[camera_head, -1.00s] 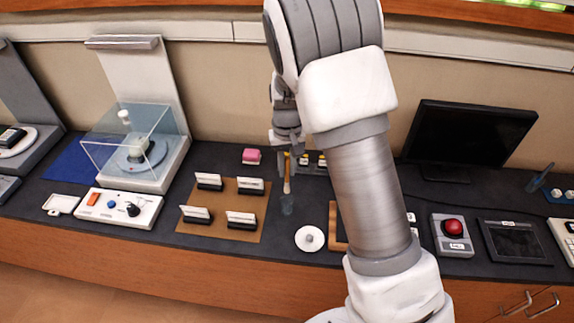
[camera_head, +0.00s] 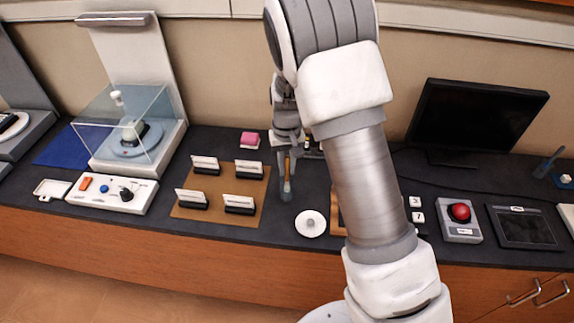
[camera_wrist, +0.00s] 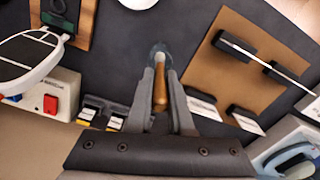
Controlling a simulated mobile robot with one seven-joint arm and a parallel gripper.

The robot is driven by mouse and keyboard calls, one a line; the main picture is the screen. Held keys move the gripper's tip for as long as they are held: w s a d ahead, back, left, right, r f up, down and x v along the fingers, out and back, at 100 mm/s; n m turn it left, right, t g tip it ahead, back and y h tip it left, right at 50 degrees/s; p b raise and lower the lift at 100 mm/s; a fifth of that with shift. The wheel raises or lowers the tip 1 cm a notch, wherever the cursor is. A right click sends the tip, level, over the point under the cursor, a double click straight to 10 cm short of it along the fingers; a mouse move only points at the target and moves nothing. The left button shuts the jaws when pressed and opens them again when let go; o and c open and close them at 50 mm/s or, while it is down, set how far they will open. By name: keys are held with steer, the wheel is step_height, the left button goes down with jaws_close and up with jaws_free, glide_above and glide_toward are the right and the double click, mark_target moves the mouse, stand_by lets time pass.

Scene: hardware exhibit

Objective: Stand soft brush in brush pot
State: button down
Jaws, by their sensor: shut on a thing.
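The soft brush has a wooden handle (camera_head: 288,170), and it also shows between the fingers in the wrist view (camera_wrist: 160,88). My gripper (camera_head: 289,152) is shut on this handle and holds the brush close to upright; its fingers also show in the wrist view (camera_wrist: 160,76). The brush pot (camera_head: 286,193) is a small blue-grey, see-through cup on the dark counter, directly under the brush. In the wrist view the pot (camera_wrist: 160,50) lies just past the fingertips, in line with the handle. The brush's lower end overlaps the pot; its depth inside is unclear.
A brown board (camera_head: 244,212) with several card holders stands left of the pot. A white round dish (camera_head: 310,224) sits close in front, to the right. My arm hides part of the counter on the right.

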steer(key=c, duration=0.7)
jaws_free()
steer(key=shift+c, duration=0.2)
step_height(320, 180, up, 17)
steer(key=shift+r+p, duration=0.2)
steer(key=shift+p, duration=0.25)
